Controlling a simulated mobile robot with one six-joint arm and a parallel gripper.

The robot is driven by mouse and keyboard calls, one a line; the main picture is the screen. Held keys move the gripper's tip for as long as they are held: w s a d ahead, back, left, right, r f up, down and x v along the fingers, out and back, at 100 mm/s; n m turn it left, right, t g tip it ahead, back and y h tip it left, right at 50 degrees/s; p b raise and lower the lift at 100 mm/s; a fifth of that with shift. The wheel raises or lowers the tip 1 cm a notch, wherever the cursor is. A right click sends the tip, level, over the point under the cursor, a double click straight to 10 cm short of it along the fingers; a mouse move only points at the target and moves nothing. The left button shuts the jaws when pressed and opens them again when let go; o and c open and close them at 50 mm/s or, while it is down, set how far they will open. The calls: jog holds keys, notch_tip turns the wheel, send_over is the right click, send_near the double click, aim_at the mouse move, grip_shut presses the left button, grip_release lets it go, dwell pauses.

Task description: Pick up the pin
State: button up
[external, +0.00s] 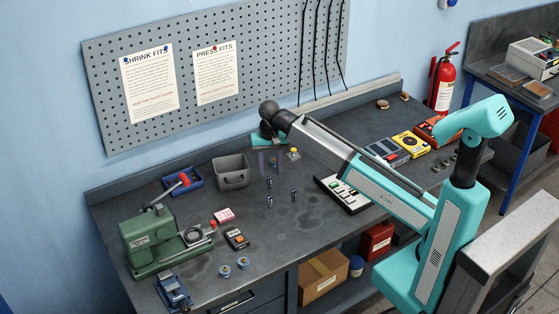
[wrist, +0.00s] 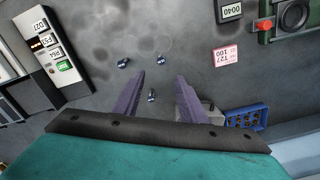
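Three small dark metal pins stand on the grey bench, and I cannot tell which one the task means. In the external view they are a back pin (external: 270,182), a front pin (external: 269,202) and a right pin (external: 293,194). The wrist view shows one pin (wrist: 152,96) between my purple fingers in the picture, and two others (wrist: 123,62) (wrist: 161,58) beyond the fingertips. My gripper (external: 271,169) points down above the bench, behind the pins. In the wrist view its fingers (wrist: 160,77) are spread apart with nothing held.
A grey bin (external: 231,171) and a blue tray (external: 182,182) are left of my gripper. A white labelled panel (external: 343,194) lies to the right. A pink block (external: 224,216), a dark meter (external: 236,239) and a green press (external: 150,243) are at the front left. Bare bench surrounds the pins.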

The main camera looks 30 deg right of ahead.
jog(key=shift+f, duration=0.1)
jog(key=p, duration=0.2)
send_over(270, 198)
jog(key=shift+d+f, duration=0.1)
jog(key=shift+f, duration=4.1)
jog(key=shift+f, duration=0.1)
jog(key=shift+f+p, duration=1.2)
jog(key=shift+f, duration=1.3)
grip_shut()
